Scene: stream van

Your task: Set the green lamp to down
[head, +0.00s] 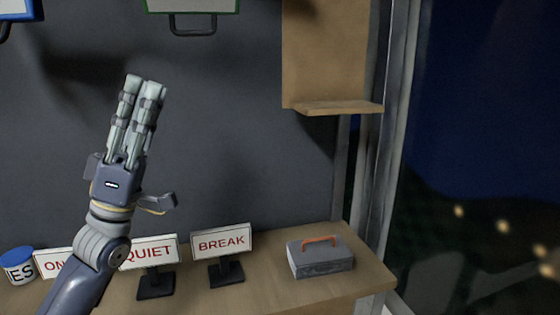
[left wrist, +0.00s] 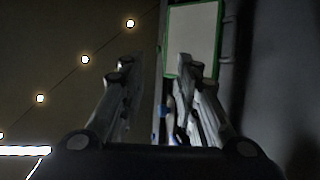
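The green lamp, a panel with a green frame (head: 193,6), shows at the top edge of the head view, mostly cut off. A dark handle (head: 193,30) hangs below its frame. In the left wrist view, the lamp's pale face with green edging (left wrist: 194,38) lies beyond my fingers. My left gripper (head: 145,82) points up in front of the dark wall, below and left of the lamp and apart from it. In the left wrist view its fingers (left wrist: 154,68) stand apart with nothing between them. My right gripper is not in view.
A blue-framed panel (head: 16,10) is at the top left. A wooden shelf (head: 340,107) is on the right. Below, a wooden counter (head: 250,293) holds a QUIET sign (head: 152,252), a BREAK sign (head: 222,243), a grey box (head: 320,258) and a blue-lidded tin (head: 18,266).

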